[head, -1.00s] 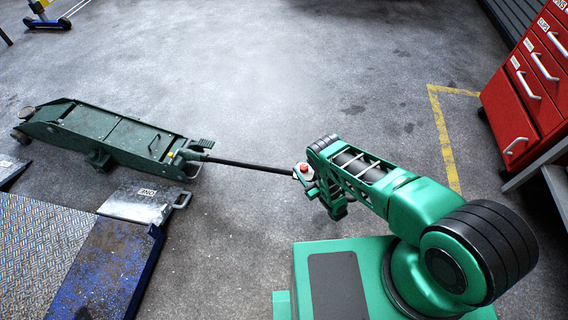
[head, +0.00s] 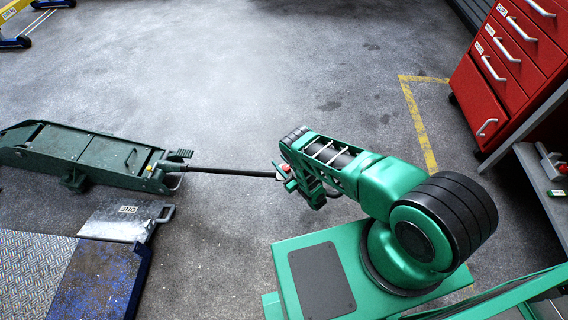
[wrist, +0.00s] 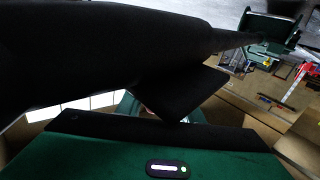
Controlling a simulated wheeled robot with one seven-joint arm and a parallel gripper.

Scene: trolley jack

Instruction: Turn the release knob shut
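The green trolley jack (head: 85,155) stands on the floor at the left in the head view. Its long black handle (head: 225,171) reaches right to my gripper (head: 292,184). In the wrist view the handle (wrist: 215,38) looms large and dark close to the camera, running toward the jack (wrist: 268,27) at upper right. Small red parts show at the handle's end beside my gripper; I cannot tell which is the release knob. Dark finger plates (wrist: 180,112) lie just under the handle in the wrist view. Their grip is hidden.
A ramp with blue edge (head: 95,280) and a grey plate (head: 122,221) lie at lower left. A red drawer cabinet (head: 505,75) and a grey bench (head: 545,190) stand at right. The floor beyond the handle is clear.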

